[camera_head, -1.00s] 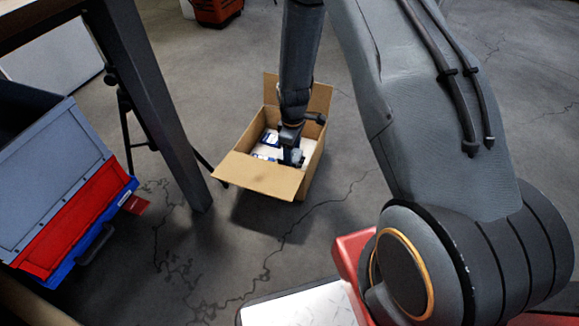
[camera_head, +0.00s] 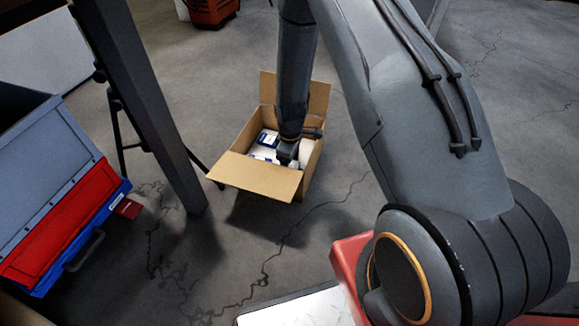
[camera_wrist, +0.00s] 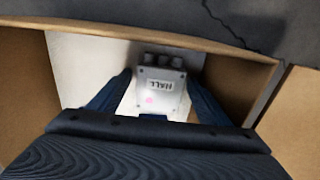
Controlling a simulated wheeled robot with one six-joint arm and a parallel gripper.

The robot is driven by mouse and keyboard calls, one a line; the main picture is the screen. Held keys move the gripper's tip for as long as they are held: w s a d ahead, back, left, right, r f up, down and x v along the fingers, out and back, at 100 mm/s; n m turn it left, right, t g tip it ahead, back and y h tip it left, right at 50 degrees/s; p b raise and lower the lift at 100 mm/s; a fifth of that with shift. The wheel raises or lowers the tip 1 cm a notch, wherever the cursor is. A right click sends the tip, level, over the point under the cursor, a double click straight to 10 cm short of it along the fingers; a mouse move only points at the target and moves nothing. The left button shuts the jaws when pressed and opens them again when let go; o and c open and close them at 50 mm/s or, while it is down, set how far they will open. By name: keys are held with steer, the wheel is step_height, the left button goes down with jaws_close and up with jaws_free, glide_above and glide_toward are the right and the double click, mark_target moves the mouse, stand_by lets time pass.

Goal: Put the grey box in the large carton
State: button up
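The large carton (camera_head: 258,179) stands open on the floor in the head view, its flaps folded out. Its cardboard wall (camera_wrist: 25,110) also shows in the wrist view. The grey box (camera_wrist: 160,90), with a printed label and several round connectors at its far end, is inside the carton over a white surface. My gripper (camera_wrist: 160,78) reaches down into the carton, one dark blue finger on each side of the grey box. Narrow light gaps show between the fingers and the box, so it looks open around it. In the head view my wrist hides the grey box.
White and blue packets (camera_head: 266,140) lie in the carton. A dark table leg (camera_head: 140,105) and a thin black stand leg (camera_head: 117,135) are left of it. A grey, red and blue case (camera_head: 60,190) is at the left edge.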

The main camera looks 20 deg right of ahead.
mark_target(290, 166)
steer(key=shift+r, duration=0.15)
step_height(290, 166, up, 12)
steer(key=p, duration=0.6)
steer(key=shift+r, duration=0.15)
steer(key=s+a+r+m, duration=0.1)
steer(key=s+a+r, duration=0.4)
steer(key=a+r, duration=0.45)
steer(key=s+a+r+m, duration=0.1)
steer(key=s+a+r, duration=0.55)
steer(key=r, duration=0.65)
steer(key=s+a+r, duration=0.1)
steer(key=s+r, duration=0.3)
steer(key=s, duration=0.3)
steer(key=s+a+r+m+y, duration=0.1)
steer(key=s+r, duration=0.3)
steer(key=s, duration=0.4)
steer(key=s+a+r, duration=0.2)
steer(key=s+r, duration=0.2)
steer(key=s, duration=0.4)
steer(key=shift+a+r+m+y, duration=0.3)
steer(key=shift+r+p, duration=0.25)
steer(key=shift+p, duration=0.15)
steer(key=shift+r+p, duration=0.4)
steer(key=shift+r, duration=0.05)
